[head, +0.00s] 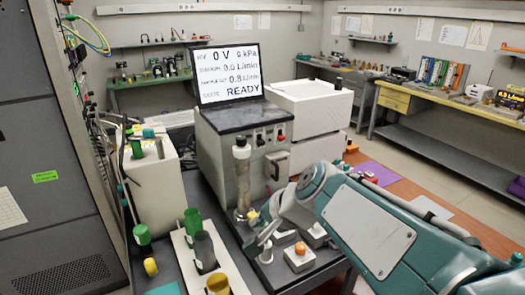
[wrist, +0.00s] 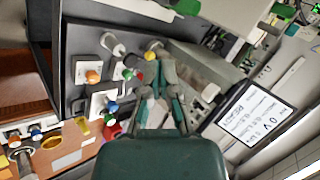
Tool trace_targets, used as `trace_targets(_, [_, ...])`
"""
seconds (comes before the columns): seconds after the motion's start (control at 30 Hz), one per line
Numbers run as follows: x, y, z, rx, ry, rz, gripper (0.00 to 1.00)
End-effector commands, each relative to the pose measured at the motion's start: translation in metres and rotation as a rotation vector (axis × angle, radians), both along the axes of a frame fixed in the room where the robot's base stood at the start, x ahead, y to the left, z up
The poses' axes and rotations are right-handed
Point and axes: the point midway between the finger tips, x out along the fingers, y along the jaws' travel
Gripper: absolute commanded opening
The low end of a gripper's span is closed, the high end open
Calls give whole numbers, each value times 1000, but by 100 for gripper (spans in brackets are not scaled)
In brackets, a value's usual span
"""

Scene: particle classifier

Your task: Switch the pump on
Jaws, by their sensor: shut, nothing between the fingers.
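The grey classifier cabinet (head: 222,160) stands on the dark bench, with a row of small switches (head: 270,135) on its front. Its screen (head: 228,73) reads 0 V, 0 kPa, 0.0 L/min, 0.8 L/min and READY; it also shows tilted in the wrist view (wrist: 255,115). A white box with an orange knob (head: 299,256) sits at the bench's front edge; it also shows in the wrist view (wrist: 88,70). My gripper (head: 262,236) is shut and empty, low in front of the cabinet, near small knobbed fittings. I cannot tell which control is the pump's.
A vertical metal-and-white tube (head: 242,180) rises close to my gripper. A tall grey rack (head: 50,150) blocks the far left. Open floor lies behind.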

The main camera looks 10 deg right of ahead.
Motion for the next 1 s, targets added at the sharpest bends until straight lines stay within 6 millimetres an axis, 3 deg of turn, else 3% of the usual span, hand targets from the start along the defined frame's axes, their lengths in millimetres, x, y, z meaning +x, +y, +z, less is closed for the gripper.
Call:
trace_targets(0.23, [84,-4,7,371,67,-299,0])
trace_targets(0.47, [161,-25,2,716,136,-587,0])
trace_targets(0.8, [263,-85,-35,1229,244,-1018,0])
trace_targets(1.0, [299,-119,-60,1460,288,-1205,0])
